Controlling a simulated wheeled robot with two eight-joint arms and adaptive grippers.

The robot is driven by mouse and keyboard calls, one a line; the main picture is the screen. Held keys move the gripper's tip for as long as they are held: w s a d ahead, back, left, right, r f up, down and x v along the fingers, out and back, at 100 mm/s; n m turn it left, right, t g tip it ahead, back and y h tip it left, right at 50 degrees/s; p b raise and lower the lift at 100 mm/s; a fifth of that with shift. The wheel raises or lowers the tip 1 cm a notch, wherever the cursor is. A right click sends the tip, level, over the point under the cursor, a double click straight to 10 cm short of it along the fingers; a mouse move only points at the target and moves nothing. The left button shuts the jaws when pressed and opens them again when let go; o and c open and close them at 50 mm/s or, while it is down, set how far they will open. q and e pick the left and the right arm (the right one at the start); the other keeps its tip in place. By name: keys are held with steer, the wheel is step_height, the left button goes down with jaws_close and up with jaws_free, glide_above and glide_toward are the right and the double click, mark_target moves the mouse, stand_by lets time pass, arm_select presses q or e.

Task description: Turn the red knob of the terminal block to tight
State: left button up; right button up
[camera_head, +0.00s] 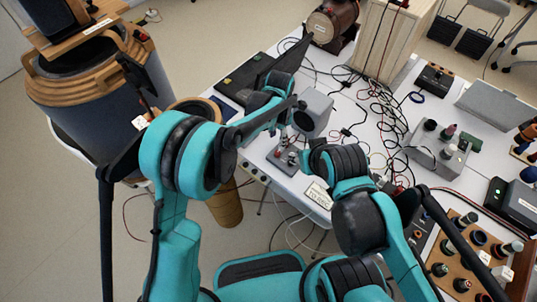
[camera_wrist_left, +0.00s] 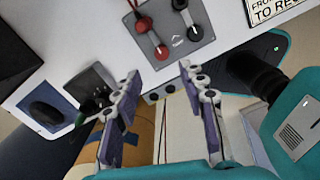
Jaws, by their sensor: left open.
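The terminal block (camera_wrist_left: 168,12) is a grey plate on the white table, at the top of the left wrist view. It carries a red knob (camera_wrist_left: 144,24) on its left and a black knob (camera_wrist_left: 195,32) on its right, with smaller red and black parts beside them. In the head view the block (camera_head: 286,160) lies near the table's front edge, partly behind my arms. My left gripper (camera_wrist_left: 160,72) is open, its two fingers apart and empty, with the tips short of the block in the picture. It also shows small in the head view (camera_head: 285,131). I cannot make out my right gripper.
A grey box (camera_head: 313,113) stands just behind the block. Tangled cables (camera_head: 372,112) cover the table to the right. A sign (camera_head: 318,195) hangs at the table's front edge. A wooden panel with knobs (camera_head: 470,250) is at the lower right.

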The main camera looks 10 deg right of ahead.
mark_target(277, 152)
arm_select(q)
steer(key=shift+d+f+n, duration=0.15)
steer(key=shift+f+n, duration=0.15)
steer(key=shift+f, duration=0.2)
step_height(277, 152, down, 8)
steer(key=shift+r+b, duration=0.1)
steer(key=shift+b, duration=1.1)
jaws_close()
